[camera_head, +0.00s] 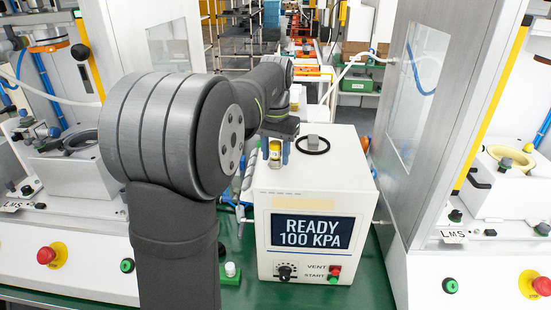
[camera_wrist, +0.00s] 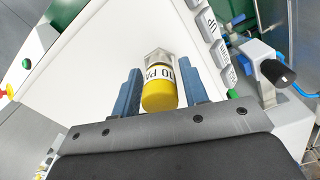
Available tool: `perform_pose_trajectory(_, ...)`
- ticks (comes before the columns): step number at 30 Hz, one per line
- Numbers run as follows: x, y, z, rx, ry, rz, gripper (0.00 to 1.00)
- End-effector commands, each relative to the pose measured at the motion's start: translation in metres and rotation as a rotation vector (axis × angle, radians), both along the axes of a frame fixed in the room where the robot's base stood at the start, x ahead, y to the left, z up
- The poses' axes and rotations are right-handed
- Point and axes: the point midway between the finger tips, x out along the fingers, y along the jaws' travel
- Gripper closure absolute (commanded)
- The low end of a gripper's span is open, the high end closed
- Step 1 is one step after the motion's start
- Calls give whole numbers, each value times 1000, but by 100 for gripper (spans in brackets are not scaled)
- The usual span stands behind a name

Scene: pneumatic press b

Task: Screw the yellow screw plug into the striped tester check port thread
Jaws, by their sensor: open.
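The yellow screw plug (camera_wrist: 159,97) shows in the wrist view as a yellow cylinder with a white band of black lettering and a clear or shiny end. It also shows in the head view (camera_head: 275,151), upright over the rear left of the tester's top. My gripper (camera_wrist: 161,82) is open, its two blue fingers on either side of the plug with narrow gaps. In the head view my gripper (camera_head: 276,150) points down. The tester (camera_head: 318,195) is a white box whose screen reads READY 100 KPA. I cannot make out the striped check port or whether the plug touches it.
A black ring (camera_head: 312,146) and a grey block (camera_head: 313,141) are on the tester's top, right of my gripper. Press stations (camera_head: 60,200) and (camera_head: 490,200) flank the tester.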

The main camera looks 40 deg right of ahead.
Motion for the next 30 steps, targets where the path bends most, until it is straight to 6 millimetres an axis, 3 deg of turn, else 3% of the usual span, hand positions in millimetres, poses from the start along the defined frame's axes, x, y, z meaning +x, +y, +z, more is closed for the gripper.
perform_pose_trajectory(30,0,0,0,0,0,297,60)
